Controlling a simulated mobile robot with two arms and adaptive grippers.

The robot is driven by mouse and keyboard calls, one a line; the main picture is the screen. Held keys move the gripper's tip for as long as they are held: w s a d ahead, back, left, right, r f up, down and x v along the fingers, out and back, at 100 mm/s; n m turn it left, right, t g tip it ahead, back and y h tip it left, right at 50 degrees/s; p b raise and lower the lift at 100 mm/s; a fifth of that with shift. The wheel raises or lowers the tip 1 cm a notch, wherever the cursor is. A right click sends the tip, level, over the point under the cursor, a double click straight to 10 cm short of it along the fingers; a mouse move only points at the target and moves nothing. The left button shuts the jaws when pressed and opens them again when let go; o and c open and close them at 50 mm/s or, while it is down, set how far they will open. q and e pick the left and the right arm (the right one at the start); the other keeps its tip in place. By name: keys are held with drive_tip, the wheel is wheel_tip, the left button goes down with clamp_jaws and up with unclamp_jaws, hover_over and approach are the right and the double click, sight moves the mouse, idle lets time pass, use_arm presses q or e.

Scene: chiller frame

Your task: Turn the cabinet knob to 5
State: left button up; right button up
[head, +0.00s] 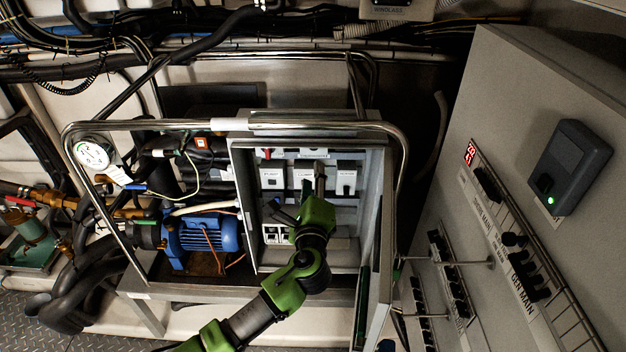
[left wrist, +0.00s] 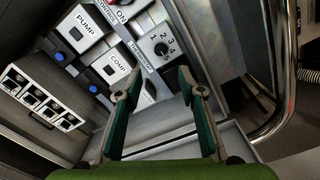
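The cabinet knob (left wrist: 160,49) is a small dark dial on a pale plate, with the numbers 1 to 5 around it, in the left wrist view. I cannot tell which number it points to. My left gripper (left wrist: 160,84) is open and empty, its two fingers spread below the knob in that picture and not touching it. In the head view my left gripper (head: 300,196) reaches into the open cabinet (head: 241,195); the knob is too small to make out there. My right gripper is not in view.
Boxes labelled PUMP (left wrist: 82,26) and COMP (left wrist: 112,67) sit beside the knob. The open cabinet door (head: 374,250) stands to the right of my arm. A metal rail (head: 180,126) runs around the cabinet. A blue motor (head: 205,233) stands at left.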

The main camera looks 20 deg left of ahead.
use_arm(q)
drive_tip(key=s+a+f+n+g+h, duration=0.1)
drive_tip(key=s+f+n+g, duration=0.2)
drive_tip(key=f, duration=1.3)
drive_tip(key=s+a+f+n+g+h, duration=0.15)
drive_tip(key=s+f+g, duration=0.3)
drive_tip(key=f, duration=1.05)
drive_tip(key=s+a+f+n+g+h, duration=0.1)
drive_tip(key=s+f+n+g, duration=0.35)
drive_tip(key=s+f, duration=1.4)
drive_tip(key=s+f+n+g, duration=0.1)
drive_tip(key=s+f+n, duration=0.2)
drive_tip(key=s, duration=0.7)
drive_tip(key=s+f+n+g+h, duration=0.1)
drive_tip(key=s+f, duration=0.4)
drive_tip(key=s, duration=0.6)
drive_tip(key=s+f+n+g, duration=0.2)
drive_tip(key=s+f+n, duration=0.3)
drive_tip(key=s, duration=0.6)
drive_tip(key=shift+a+b, duration=0.35)
drive_tip(key=shift+a, duration=0.05)
drive_tip(key=shift+f+h, duration=0.1)
drive_tip(key=shift+h, duration=0.15)
